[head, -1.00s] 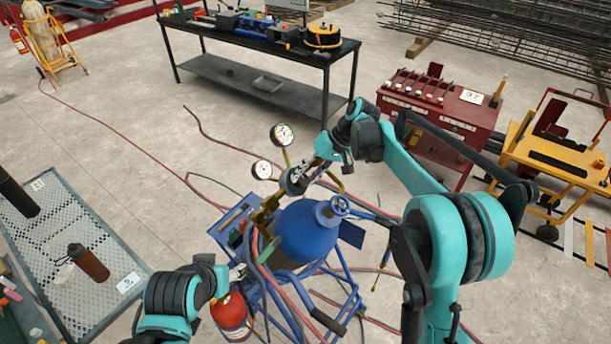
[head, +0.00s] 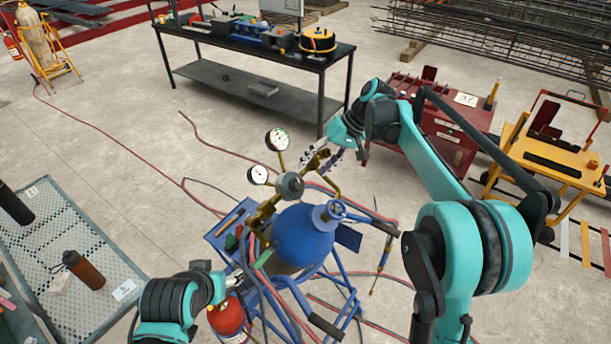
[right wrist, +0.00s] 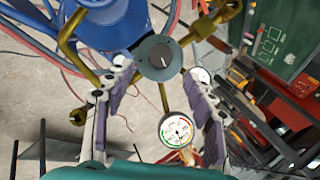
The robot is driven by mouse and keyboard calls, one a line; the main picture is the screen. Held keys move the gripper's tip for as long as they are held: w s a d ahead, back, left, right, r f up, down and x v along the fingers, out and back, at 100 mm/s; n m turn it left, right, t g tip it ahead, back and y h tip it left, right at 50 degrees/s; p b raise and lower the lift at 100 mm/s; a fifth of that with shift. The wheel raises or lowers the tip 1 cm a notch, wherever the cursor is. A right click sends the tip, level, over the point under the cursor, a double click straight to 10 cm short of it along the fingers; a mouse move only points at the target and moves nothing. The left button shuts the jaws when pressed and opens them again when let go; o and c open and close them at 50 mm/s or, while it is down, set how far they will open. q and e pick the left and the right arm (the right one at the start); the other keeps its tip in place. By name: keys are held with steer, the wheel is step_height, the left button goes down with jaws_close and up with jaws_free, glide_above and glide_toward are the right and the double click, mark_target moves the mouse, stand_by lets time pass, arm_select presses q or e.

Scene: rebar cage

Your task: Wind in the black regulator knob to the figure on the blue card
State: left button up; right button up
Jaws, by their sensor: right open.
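The regulator knob (head: 290,186) is a dark round knob on the brass regulator above the blue cylinder (head: 303,238). In the right wrist view the knob (right wrist: 159,57) faces me, with a black centre and a short pale mark. My right gripper (head: 314,160) is open and empty, just up and right of the knob. In its wrist view the fingers (right wrist: 157,84) stand apart on either side below the knob, not touching it. Two white gauges, the upper one (head: 278,140) and the lower one (head: 258,175), stand beside it. I cannot make out a blue card with a figure.
Red and dark hoses run around the blue cylinder cart (head: 325,325). A red extinguisher (head: 227,318) stands beside it. A mesh table (head: 70,245) with a brown bottle (head: 84,269) is at left, a red cabinet (head: 450,140) at right. A dark workbench (head: 235,42) stands behind.

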steer(key=v, duration=0.5)
steer(key=shift+f, duration=0.1)
steer(key=s+d+f+m+t+h+b, duration=0.1)
steer(key=s+d+f+t+h+b, duration=0.2)
steer(key=s+f, duration=1.1)
steer(key=s+d+f+m+t+h+b, duration=0.1)
steer(key=s+d+f+t+h+b, duration=0.2)
steer(key=s+d+f+b, duration=0.4)
steer(key=s+f+t+b, duration=0.1)
steer(key=s+f+b, duration=0.6)
steer(key=shift+d+m+h, duration=0.2)
steer(key=shift+m+h, duration=0.1)
steer(key=shift+m, duration=0.1)
steer(key=shift+s, duration=0.1)
stand_by(0.5)
